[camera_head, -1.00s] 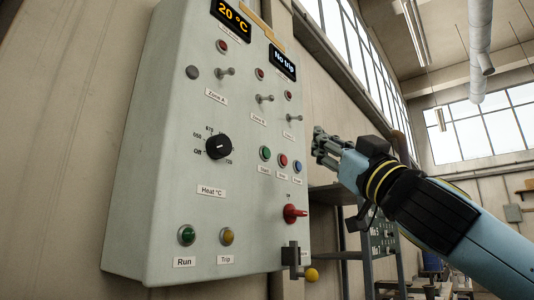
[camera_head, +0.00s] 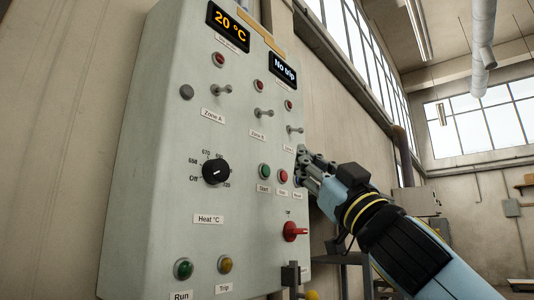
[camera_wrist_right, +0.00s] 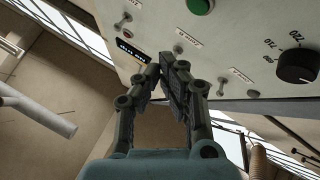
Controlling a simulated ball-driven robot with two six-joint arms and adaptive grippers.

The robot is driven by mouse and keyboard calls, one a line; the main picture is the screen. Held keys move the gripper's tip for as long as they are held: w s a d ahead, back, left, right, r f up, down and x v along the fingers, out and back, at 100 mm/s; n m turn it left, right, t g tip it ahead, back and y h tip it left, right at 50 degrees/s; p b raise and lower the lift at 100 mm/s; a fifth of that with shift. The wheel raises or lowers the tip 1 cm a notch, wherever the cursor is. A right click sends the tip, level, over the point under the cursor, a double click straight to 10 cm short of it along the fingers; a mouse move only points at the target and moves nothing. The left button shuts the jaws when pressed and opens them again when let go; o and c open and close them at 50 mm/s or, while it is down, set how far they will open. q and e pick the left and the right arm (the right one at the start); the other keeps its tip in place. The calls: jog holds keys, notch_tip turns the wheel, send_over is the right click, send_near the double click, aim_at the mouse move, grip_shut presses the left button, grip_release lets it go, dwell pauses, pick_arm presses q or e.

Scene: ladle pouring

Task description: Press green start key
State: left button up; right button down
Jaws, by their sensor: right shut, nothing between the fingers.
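The green start key (camera_head: 264,171) is on the grey control panel (camera_head: 150,140), left of the red stop key (camera_head: 283,177). My right gripper (camera_head: 302,160) is shut and empty, just right of these keys and in front of the panel's right edge. It covers most of the blue key at the row's right end. In the right wrist view, the closed fingertips (camera_wrist_right: 167,68) point toward the panel, and the green key (camera_wrist_right: 200,5) is cut by the top edge, beyond them. I cannot tell whether the fingertips touch the panel. My left gripper is not in view.
Several toggle switches (camera_head: 264,113) sit above the keys. A black dial (camera_head: 215,171) is on the left, and a red rotary handle (camera_head: 293,231) projects below. Green and amber lamps (camera_head: 225,264) are at the bottom.

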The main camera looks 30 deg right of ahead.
aim_at(265, 171)
jog(key=shift+w+a+p, duration=0.35)
jog(key=shift+w+p, duration=0.25)
jog(key=shift+w, duration=0.2)
jog(key=shift+w+a+p, duration=0.3)
jog(key=shift+w+p, duration=0.3)
jog(key=shift+w, duration=0.2)
jog(key=shift+w+a+p, duration=0.35)
jog(key=shift+w+p, duration=0.25)
jog(key=shift+w, duration=0.2)
jog(key=shift+w, duration=0.15)
jog(key=shift+w+a, duration=0.2)
jog(key=shift+w, duration=0.05)
